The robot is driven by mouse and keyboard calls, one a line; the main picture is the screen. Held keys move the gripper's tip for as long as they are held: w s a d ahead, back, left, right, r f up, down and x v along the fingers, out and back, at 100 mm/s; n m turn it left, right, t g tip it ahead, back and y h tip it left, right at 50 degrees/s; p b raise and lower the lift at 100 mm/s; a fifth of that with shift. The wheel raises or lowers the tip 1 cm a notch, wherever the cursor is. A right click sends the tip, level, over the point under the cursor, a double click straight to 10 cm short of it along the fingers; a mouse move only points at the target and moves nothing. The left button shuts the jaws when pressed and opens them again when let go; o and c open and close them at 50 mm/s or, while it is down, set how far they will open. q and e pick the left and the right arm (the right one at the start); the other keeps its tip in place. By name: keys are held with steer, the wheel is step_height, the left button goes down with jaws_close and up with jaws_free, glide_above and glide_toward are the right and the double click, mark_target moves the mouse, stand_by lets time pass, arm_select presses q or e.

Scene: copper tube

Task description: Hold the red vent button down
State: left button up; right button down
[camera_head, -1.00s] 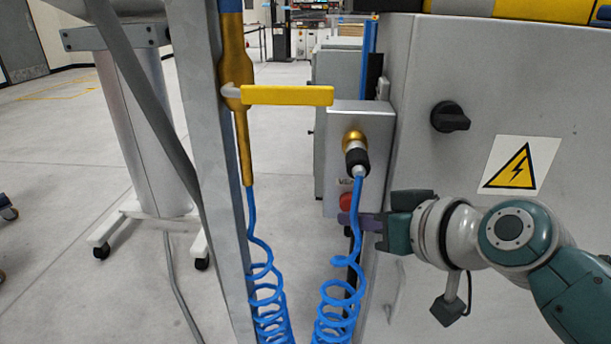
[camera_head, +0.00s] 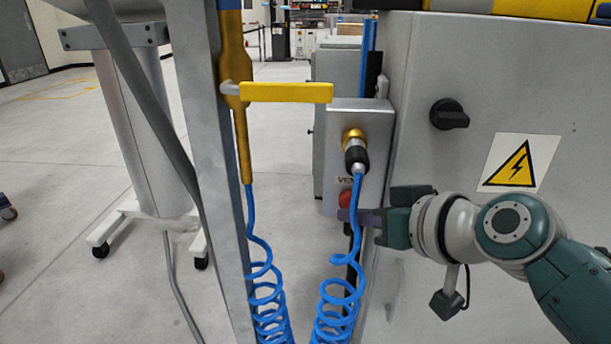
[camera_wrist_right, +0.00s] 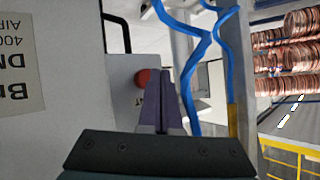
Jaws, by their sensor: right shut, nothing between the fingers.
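The red vent button (camera_head: 346,198) sits low on the front of a grey box (camera_head: 378,120), beneath a partly hidden label. My right gripper (camera_head: 347,215) reaches in from the right with its purple fingers shut and empty. In the head view its tips are at the button's lower edge; I cannot tell whether they touch it. In the right wrist view the button (camera_wrist_right: 143,77) shows just left of the closed fingertips (camera_wrist_right: 161,73). My left gripper is out of view.
A blue coiled hose (camera_head: 338,292) hangs from the box's brass fitting (camera_head: 353,138), close to my right fingers. A yellow lever (camera_head: 287,94) extends from the metal post (camera_head: 205,150). A grey cabinet (camera_head: 450,65) with a black knob (camera_head: 449,115) stands at right.

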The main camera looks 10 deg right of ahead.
steer(key=shift+w, duration=0.25)
steer(key=shift+w+d, duration=0.1)
steer(key=shift+w, duration=0.1)
stand_by(0.5)
steer(key=shift+w+d+b, duration=0.15)
steer(key=shift+w+b, duration=0.15)
steer(key=shift+b, duration=0.1)
stand_by(0.5)
stand_by(1.2)
stand_by(0.5)
